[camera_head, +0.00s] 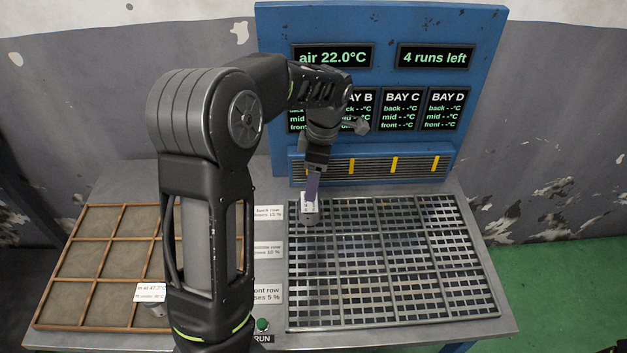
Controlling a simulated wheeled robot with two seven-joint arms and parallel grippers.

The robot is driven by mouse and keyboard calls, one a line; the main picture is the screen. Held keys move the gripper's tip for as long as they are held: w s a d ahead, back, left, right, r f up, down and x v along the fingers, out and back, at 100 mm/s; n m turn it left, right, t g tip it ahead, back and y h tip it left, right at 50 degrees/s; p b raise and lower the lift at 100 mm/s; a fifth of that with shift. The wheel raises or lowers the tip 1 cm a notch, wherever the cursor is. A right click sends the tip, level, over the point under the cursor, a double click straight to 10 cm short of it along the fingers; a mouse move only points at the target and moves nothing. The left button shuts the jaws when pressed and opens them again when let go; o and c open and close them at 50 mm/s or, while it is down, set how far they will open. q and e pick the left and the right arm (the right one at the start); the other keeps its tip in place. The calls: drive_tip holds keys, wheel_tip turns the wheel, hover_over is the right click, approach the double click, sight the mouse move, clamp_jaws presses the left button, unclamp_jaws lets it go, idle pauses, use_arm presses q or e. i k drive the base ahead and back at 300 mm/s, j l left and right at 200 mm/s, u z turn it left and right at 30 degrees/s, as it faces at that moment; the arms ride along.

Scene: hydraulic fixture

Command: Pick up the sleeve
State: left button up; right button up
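A small grey, cylinder-like piece with a whitish top (310,214), which looks like the sleeve, stands at the back left corner of the slotted grate (391,322). My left gripper (310,196) points down over it, with its fingertips at or on its top. The fingers are seen edge-on, so I cannot tell whether they are closed on it. I also cannot tell whether the piece touches the grate. My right gripper is not in view.
A wood-divided tray (97,282) lies at left. A label (151,292) reading "in at 47.3°C" stands there over a grey part mostly hidden by my arm. A blue display panel (385,22) rises behind the grate. A green RUN button (262,324) is at the front. Most of the grate is clear.

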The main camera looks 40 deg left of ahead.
sight(152, 295)
drive_tip(key=k, duration=1.45)
